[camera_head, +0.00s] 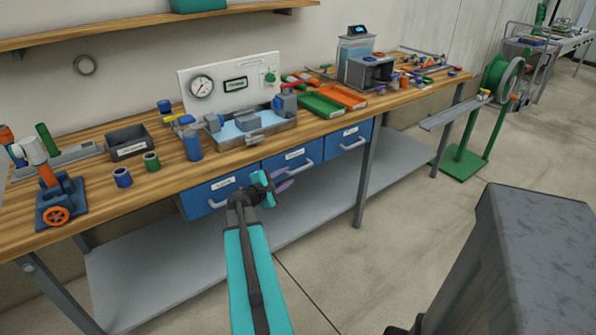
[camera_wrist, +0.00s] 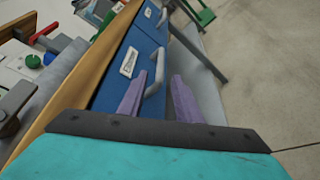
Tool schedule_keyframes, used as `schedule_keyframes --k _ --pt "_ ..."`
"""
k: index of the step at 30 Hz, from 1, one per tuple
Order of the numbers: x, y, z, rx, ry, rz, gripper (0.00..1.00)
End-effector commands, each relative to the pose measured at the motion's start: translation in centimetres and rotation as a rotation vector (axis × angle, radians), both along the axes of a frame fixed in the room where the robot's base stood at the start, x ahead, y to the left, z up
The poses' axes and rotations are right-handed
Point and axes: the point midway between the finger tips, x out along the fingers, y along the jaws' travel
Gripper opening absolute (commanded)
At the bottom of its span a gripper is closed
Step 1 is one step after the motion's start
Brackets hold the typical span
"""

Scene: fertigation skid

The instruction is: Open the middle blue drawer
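The middle blue drawer (camera_head: 276,164) sits under the workbench top, between two other blue drawers, and looks shut. It has a white label and a grey bar handle (camera_head: 303,166). In the wrist view the drawer front (camera_wrist: 113,88) is close ahead, with its handle (camera_wrist: 160,62) upright in the picture. My gripper (camera_head: 288,179) is in front of this drawer, and its purple fingers (camera_wrist: 160,76) are apart. The handle shows between the fingertips in the wrist view. I cannot tell whether either finger touches it. Nothing is held.
The left blue drawer (camera_head: 200,203) and right blue drawer (camera_head: 337,146) are beside it and look shut. A bench leg (camera_head: 368,175) stands to the right. A grey lower shelf (camera_head: 160,275) lies below. The floor in front is open.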

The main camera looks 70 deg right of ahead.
Motion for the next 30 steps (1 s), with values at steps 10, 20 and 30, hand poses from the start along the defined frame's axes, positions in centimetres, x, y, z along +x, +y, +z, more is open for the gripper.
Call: schedule_keyframes --k 10,20,30 --pt "-0.9 -4.0 -0.9 0.0 -0.001 -0.002 0.31" --pt "-1.7 -7.2 -1.5 0.0 -0.002 -0.002 0.31" --pt "-2.2 -8.4 -1.9 0.0 -0.001 -0.002 0.31"
